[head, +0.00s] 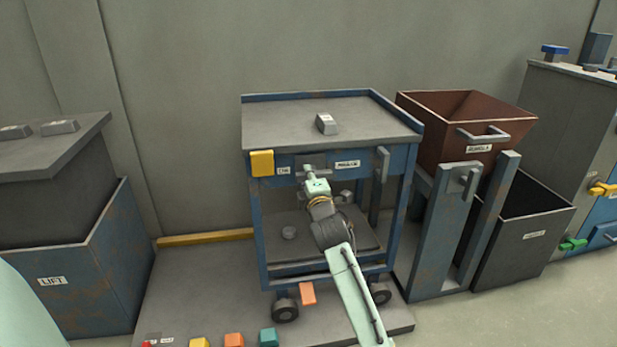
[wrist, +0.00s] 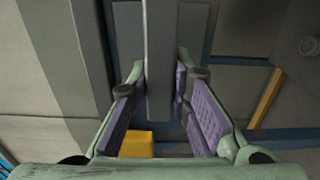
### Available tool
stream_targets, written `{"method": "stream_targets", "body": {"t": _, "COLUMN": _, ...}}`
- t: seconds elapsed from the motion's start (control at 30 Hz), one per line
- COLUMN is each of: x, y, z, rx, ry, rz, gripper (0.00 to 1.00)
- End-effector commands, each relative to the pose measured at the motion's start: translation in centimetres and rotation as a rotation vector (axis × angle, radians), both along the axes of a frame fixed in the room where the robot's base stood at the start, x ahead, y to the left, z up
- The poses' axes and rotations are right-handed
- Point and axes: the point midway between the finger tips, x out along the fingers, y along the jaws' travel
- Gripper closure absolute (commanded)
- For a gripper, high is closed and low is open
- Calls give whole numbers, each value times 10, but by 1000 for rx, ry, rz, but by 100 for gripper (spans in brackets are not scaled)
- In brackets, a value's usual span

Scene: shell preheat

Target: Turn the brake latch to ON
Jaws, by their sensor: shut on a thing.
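The blue and grey cart (head: 345,118) stands at the middle of the head view. A grey bar at its front edge (head: 311,168) appears to be the brake latch. A small white label (head: 284,170) is left of it and a wider one (head: 347,163) right of it; I cannot read them surely. My gripper (head: 312,180) is at this bar, partly hiding it. In the wrist view the grey bar (wrist: 159,70) runs between the purple pads of my gripper (wrist: 160,95), which is shut on it.
A yellow block (head: 262,163) sits on the cart's left front corner, close to my gripper; it shows in the wrist view (wrist: 137,143). A grey handle (head: 383,163) is at the right. A brown bin (head: 420,140) stands right of the cart. Coloured blocks line the platform's front edge.

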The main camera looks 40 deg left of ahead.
Motion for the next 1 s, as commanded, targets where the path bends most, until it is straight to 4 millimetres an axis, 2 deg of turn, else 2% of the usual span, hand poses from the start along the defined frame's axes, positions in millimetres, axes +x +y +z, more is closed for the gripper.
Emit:
{"method": "stream_targets", "body": {"t": 0.07, "x": 0, "y": 0, "z": -1, "rx": -2, "ry": -1, "rz": 0, "gripper": 100}}
{"method": "stream_targets", "body": {"t": 0.1, "x": 0, "y": 0, "z": -1, "rx": -2, "ry": -1, "rz": 0, "gripper": 79}}
{"method": "stream_targets", "body": {"t": 0.37, "x": 0, "y": 0, "z": 0, "rx": -1, "ry": -1, "rz": 0, "gripper": 62}}
{"method": "stream_targets", "body": {"t": 0.77, "x": -4, "y": -5, "z": -1, "rx": 1, "ry": 1, "rz": 0, "gripper": 62}}
{"method": "stream_targets", "body": {"t": 1.0, "x": -33, "y": -40, "z": 0, "rx": 3, "ry": 2, "rz": -3, "gripper": 62}}
